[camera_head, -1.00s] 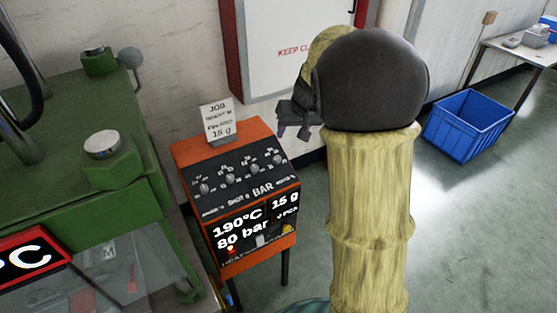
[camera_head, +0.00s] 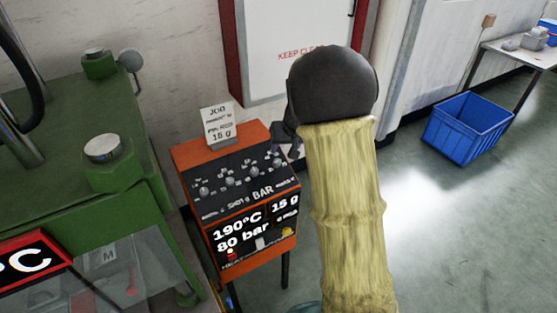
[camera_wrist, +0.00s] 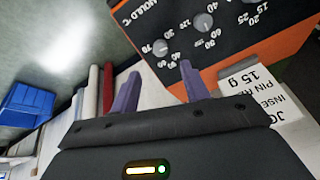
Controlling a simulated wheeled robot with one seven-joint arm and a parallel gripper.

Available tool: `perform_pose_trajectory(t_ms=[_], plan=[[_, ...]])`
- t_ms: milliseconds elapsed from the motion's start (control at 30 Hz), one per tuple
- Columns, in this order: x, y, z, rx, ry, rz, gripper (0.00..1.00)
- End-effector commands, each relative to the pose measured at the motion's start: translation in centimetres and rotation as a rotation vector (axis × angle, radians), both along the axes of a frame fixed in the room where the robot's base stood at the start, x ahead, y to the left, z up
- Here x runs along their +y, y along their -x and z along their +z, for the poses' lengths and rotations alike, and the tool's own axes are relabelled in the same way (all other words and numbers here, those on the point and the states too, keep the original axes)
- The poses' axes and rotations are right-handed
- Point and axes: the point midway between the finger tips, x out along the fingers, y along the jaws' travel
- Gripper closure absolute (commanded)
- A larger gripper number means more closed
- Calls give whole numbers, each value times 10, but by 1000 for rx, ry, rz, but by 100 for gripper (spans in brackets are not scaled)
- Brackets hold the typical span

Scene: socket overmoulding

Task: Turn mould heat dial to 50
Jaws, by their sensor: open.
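The mould heat dial (camera_wrist: 160,47) is a grey knob beside the "MOULD °C" lettering in the wrist view, with a printed number scale around it. Its exact setting is too small to read. In the head view it appears as the rightmost knob (camera_head: 277,162) on the orange control box (camera_head: 190,156). My gripper (camera_wrist: 158,80) is open and empty. Its two purple-grey fingers point toward the panel edge near this dial, apart from it. In the head view my dark wrist hides most of the gripper, just right of the box.
Other knobs (camera_wrist: 203,23) sit beside the dial. A job card (camera_head: 218,122) stands behind the panel. The box's screen (camera_head: 255,228) reads 190°C, 80 bar and 15 g. A green machine (camera_head: 70,130) is at left; a blue crate (camera_head: 467,128) stands on open floor at right.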

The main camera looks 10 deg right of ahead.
Motion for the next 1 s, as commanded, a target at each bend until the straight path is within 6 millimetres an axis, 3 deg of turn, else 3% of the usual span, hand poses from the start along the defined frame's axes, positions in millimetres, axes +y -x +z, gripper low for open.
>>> perform_pose_trajectory(t_ms=[433, 600, 867, 1000], plan=[[10, -29, -71, 2, 0, 0, 54], [11, -34, -83, 0, 0, 0, 54], [12, -35, -84, -1, 0, 0, 54], [12, -35, -83, -1, 0, 0, 78]])
